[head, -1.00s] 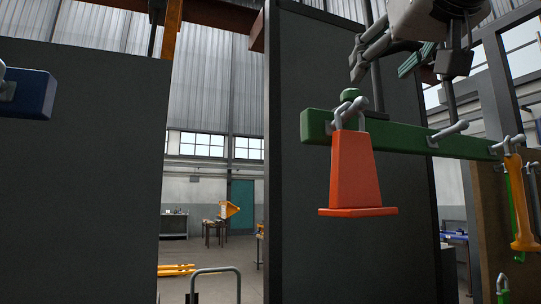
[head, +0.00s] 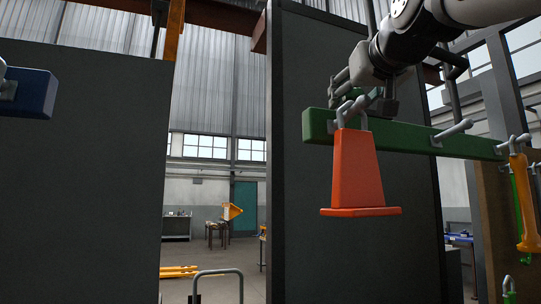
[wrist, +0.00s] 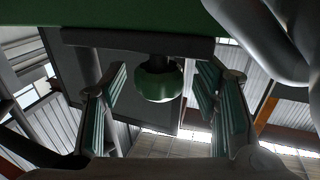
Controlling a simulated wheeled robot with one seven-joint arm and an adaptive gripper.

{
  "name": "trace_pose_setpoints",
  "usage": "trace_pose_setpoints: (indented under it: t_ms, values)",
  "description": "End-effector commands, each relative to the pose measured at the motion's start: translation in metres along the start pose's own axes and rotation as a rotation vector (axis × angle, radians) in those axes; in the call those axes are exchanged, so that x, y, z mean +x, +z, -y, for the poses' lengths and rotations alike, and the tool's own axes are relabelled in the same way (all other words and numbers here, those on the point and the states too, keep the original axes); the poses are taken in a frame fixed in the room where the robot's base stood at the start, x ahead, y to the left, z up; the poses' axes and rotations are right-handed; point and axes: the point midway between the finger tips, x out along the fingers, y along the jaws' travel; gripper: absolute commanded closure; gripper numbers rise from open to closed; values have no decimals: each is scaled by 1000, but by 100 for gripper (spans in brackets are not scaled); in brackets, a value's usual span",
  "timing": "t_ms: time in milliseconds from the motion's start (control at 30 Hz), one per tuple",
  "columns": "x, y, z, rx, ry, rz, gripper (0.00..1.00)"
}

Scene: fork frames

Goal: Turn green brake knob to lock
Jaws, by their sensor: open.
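The green knob (wrist: 158,82) is round, on a short dark stem, and shows in the wrist view between the two fingers of my gripper (wrist: 160,98). There are gaps between the knob and both fingers, so they stand around it without visibly touching. In the head view my gripper (head: 365,95) is open just above the left part of a green bar (head: 410,136). It mostly hides the knob there.
An orange tapered piece (head: 358,175) hangs from a hook on the bar, close below my gripper. A yellow-handled item (head: 524,200) hangs at the right end. A dark panel (head: 305,245) stands behind the bar. A blue block (head: 33,93) is at the far left.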

Motion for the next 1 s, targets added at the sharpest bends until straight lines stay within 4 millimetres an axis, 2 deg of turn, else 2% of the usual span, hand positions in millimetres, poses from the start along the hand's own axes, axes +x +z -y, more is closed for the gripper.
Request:
trace_pose_setpoints:
  t_ms: [133,367,400,433,600,1000]
  values:
    - [7,0,-1,0,1,0,45]
    - [7,0,0,0,0,0,45]
    - [7,0,0,0,0,0,47]
    - [7,0,0,0,0,0,54]
    - [7,0,0,0,0,0,92]
    - [7,1,1,0,-34,0,94]
